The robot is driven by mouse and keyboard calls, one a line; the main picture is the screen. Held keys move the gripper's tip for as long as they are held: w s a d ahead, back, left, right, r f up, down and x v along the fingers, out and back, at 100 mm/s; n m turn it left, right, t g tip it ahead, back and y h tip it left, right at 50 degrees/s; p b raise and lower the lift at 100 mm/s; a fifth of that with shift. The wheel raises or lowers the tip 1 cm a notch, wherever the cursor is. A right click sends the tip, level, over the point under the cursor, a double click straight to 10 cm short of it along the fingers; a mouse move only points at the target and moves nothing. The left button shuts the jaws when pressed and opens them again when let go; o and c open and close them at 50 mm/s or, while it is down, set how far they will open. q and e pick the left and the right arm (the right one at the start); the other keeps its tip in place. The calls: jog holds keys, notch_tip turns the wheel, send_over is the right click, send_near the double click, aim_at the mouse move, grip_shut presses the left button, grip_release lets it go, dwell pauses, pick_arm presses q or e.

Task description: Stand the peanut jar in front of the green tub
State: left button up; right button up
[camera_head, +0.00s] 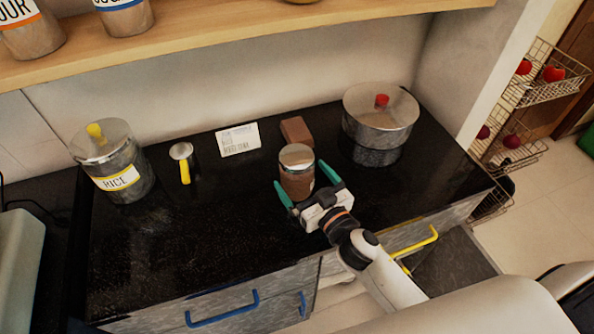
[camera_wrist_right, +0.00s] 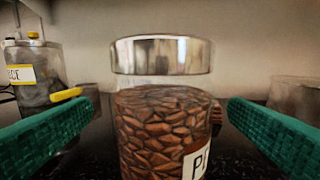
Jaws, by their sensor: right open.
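The peanut jar (camera_head: 297,182) is a clear jar of brown nuts with a metal lid, upright on the black counter. In the right wrist view the jar (camera_wrist_right: 160,130) stands in the middle, its white label partly cut off at "P". My right gripper (camera_head: 307,185) is open, with its green fingers on either side of the jar and gaps between them and the glass. A green thing (camera_head: 588,143) shows on the floor at the far right edge; it is cut off, so I cannot tell if it is the green tub. My left gripper is out of view.
On the black counter (camera_head: 230,215) stand a rice canister (camera_head: 117,180), a small cup with yellow handle (camera_head: 184,165), a white card (camera_head: 238,140), a brown block (camera_head: 297,130) and a lidded pot (camera_head: 378,125). Wire baskets (camera_head: 515,150) hang at right. The counter's front left is clear.

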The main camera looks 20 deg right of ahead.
jog(key=x, duration=0.3)
jog(key=shift+w, duration=0.4)
jog(key=shift+r, duration=0.15)
jog(key=c, duration=1.5)
